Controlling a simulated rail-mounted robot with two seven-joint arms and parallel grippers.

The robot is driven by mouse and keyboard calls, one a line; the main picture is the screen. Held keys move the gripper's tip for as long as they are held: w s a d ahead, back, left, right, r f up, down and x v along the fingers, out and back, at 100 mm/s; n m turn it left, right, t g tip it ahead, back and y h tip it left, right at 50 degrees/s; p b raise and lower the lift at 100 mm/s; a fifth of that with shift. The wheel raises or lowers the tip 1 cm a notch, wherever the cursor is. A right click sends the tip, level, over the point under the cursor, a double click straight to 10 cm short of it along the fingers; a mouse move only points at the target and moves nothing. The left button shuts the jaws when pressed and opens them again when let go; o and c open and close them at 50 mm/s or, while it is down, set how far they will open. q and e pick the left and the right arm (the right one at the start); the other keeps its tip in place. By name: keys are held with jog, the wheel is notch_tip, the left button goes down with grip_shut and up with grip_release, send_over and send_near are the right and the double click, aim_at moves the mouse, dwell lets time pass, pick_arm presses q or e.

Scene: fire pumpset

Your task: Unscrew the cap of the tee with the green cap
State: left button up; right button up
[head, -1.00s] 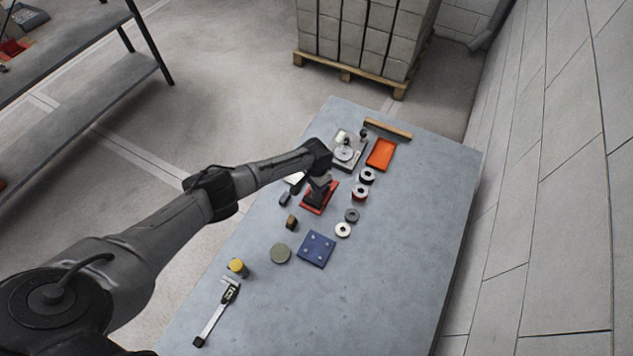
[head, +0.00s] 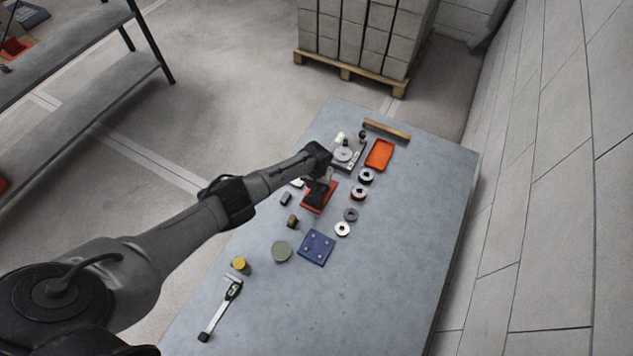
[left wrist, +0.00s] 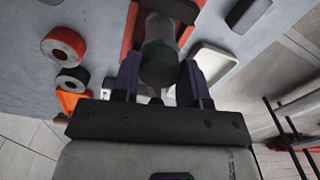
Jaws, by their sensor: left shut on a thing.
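In the left wrist view a dark green round cap (left wrist: 160,70) sits between the two fingers of my left gripper (left wrist: 160,62), which is shut on it. Behind it is the dark tee body (left wrist: 172,8), over a red base (left wrist: 131,28). In the head view my left gripper (head: 319,188) is over that red base (head: 331,193), and the gripper and wrist largely hide the tee and cap. I cannot tell how far the cap is turned. My right gripper is not in view.
On the grey table (head: 400,240), an orange tray (head: 380,154) and a round-plated device (head: 344,154) lie beyond the gripper. The right side is clear.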

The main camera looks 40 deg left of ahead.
pick_arm(q)
jog(key=shift+n, duration=1)
jog(key=shift+r+n+p, duration=0.1)
jog(key=shift+n+p, duration=0.45)
jog(key=shift+n, duration=1.95)
